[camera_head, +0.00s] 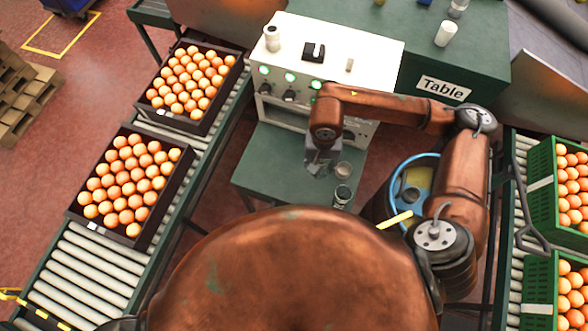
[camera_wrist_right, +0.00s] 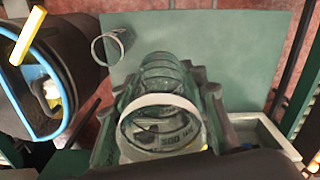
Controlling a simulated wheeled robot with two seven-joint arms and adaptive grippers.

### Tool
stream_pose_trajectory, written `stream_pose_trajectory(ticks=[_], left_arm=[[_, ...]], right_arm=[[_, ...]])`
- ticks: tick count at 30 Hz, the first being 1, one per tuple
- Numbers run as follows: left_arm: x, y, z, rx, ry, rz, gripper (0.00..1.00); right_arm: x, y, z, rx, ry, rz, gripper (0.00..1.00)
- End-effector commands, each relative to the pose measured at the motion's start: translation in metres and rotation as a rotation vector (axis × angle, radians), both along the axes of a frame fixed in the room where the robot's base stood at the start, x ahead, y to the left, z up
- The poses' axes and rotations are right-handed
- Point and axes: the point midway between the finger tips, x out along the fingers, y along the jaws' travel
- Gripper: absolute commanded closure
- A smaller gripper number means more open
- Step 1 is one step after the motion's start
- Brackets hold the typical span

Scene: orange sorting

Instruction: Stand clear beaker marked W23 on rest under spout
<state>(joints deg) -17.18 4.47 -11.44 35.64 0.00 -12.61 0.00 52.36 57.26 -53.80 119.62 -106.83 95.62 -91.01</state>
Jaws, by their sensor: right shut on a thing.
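My right gripper (camera_head: 324,166) hangs over the small green table (camera_head: 268,160) in front of the white machine (camera_head: 358,55). It is shut on a clear beaker (camera_head: 344,170). In the right wrist view this beaker (camera_wrist_right: 165,103) sits between the fingers (camera_wrist_right: 160,105), its pale rim towards the camera. A "500" shows on it; I cannot read W23. A second glass vessel (camera_head: 342,196) stands near the table's front edge, also in the right wrist view (camera_wrist_right: 108,47). I cannot make out the spout or the rest. My left gripper is out of view.
A blue-rimmed bin (camera_head: 391,190) stands right of the table. A roller conveyor with dark crates of oranges (camera_head: 152,202) runs along the left. Green crates of oranges (camera_head: 541,195) are on the right. A pale tray (camera_wrist_right: 277,142) shows in the right wrist view.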

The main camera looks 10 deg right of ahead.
Motion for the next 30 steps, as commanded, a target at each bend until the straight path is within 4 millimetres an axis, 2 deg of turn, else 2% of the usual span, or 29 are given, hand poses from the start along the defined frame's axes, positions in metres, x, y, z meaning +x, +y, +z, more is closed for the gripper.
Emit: stream_pose_trajectory(ticks=[1, 6, 9, 14, 17, 26, 30], left_arm=[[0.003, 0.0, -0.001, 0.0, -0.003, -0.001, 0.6], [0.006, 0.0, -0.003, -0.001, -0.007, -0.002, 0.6], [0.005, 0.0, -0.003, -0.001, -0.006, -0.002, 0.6], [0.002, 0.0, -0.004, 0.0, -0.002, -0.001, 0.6], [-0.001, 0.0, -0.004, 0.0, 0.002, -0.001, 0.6], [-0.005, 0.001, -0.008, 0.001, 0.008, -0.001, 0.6], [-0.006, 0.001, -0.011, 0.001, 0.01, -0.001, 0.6]], right_arm=[[-0.011, 0.011, -0.016, 0.003, 0.006, -0.072, 0.84], [-0.033, 0.039, -0.05, 0.009, -0.006, -0.333, 0.84], [-0.042, 0.05, -0.062, 0.015, -0.01, -0.442, 0.84], [-0.045, 0.057, -0.071, 0.019, -0.016, -0.532, 0.84], [-0.035, 0.05, -0.079, 0.017, -0.017, -0.548, 0.84], [0.025, 0.014, -0.11, 0.017, -0.016, -0.547, 0.84], [0.044, 0.003, -0.135, 0.017, -0.013, -0.544, 0.84]])
